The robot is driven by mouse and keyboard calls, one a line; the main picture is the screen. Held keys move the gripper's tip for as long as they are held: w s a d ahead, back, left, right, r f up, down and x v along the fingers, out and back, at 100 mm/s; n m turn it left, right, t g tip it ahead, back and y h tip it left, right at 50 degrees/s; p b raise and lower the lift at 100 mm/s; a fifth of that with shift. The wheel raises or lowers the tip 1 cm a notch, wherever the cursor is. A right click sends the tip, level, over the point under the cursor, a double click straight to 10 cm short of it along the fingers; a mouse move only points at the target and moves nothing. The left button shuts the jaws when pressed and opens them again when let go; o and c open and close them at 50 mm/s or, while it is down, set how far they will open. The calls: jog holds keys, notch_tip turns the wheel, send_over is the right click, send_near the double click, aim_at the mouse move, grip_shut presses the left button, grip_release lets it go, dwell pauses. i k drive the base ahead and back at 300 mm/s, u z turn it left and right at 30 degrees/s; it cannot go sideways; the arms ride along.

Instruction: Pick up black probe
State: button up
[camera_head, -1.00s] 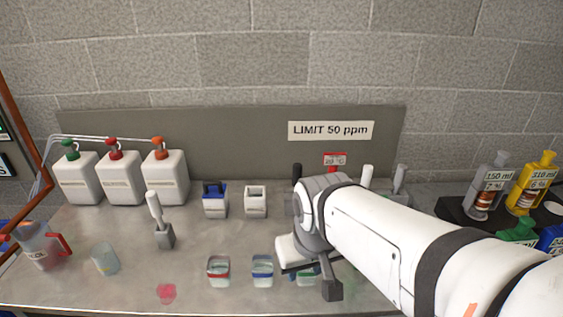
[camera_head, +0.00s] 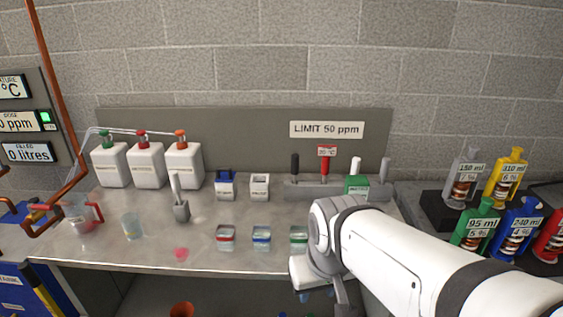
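The black probe (camera_head: 295,164) stands upright at the left end of a grey rack (camera_head: 325,190) at the back of the bench. A red probe with a small display (camera_head: 326,159), a white probe (camera_head: 355,167) and a grey probe (camera_head: 385,169) stand further right along the rack. My gripper (camera_head: 325,295) is low at the bench's front edge in the picture, apart from the black probe. Its fingers are partly hidden and cut off by the frame, so its opening is unclear.
Small jars with red (camera_head: 226,237), blue (camera_head: 261,237) and green (camera_head: 298,236) bands stand in front of the rack. A green-topped box (camera_head: 357,185) stands before the white probe. Blue (camera_head: 225,185) and white (camera_head: 259,187) holders stand left. Colored bottles (camera_head: 478,227) stand right.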

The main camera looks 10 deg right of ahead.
aim_at(294, 165)
jog(key=u, duration=0.15)
jog(key=i, duration=0.95)
jog(key=z, duration=0.05)
